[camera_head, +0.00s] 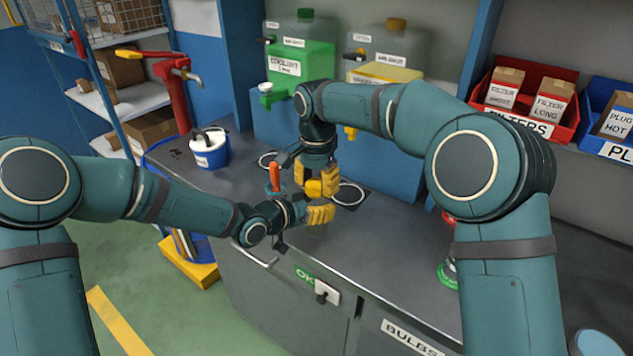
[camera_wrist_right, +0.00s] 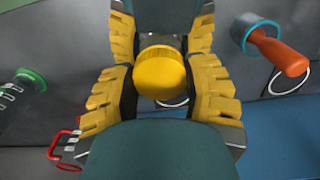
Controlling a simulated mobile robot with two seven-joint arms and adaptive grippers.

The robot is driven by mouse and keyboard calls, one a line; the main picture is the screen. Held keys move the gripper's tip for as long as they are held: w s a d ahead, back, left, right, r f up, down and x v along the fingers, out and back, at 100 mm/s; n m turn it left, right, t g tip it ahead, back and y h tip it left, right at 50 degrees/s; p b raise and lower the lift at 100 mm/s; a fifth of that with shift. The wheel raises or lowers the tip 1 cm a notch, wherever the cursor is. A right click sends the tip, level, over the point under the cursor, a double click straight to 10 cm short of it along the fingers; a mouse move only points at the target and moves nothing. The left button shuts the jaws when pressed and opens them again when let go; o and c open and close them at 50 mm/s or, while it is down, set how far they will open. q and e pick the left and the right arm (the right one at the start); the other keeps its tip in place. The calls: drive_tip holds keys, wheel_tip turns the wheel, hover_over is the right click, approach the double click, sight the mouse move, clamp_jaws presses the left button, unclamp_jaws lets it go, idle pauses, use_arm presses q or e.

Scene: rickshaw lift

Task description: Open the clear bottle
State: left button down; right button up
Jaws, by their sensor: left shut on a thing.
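The clear bottle's body is hidden behind my grippers and cannot be made out. A round yellow cap (camera_wrist_right: 160,75) shows in the right wrist view, between my right fingers. My left gripper (camera_head: 320,213) comes in low from the left over the bench and is shut around what stands under the cap; its yellow pads also show in the right wrist view beyond the cap. My right gripper (camera_head: 316,181) points down just above the left one. Its fingers (camera_wrist_right: 160,92) lie on both sides of the cap, very close to it; contact is unclear.
The grey bench (camera_head: 400,225) carries an orange-handled tool (camera_head: 274,176) beside my grippers, and a white-and-blue tub (camera_head: 209,148) to the left. Large tanks stand behind, including a green coolant tank (camera_head: 300,68). A red filter bin (camera_head: 545,120) is at the right.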

drive_tip(key=c, duration=0.5)
drive_tip(key=n, duration=0.6)
drive_tip(key=shift+n, duration=0.4)
drive_tip(key=o, duration=1.2)
drive_tip(key=shift+r, duration=0.1)
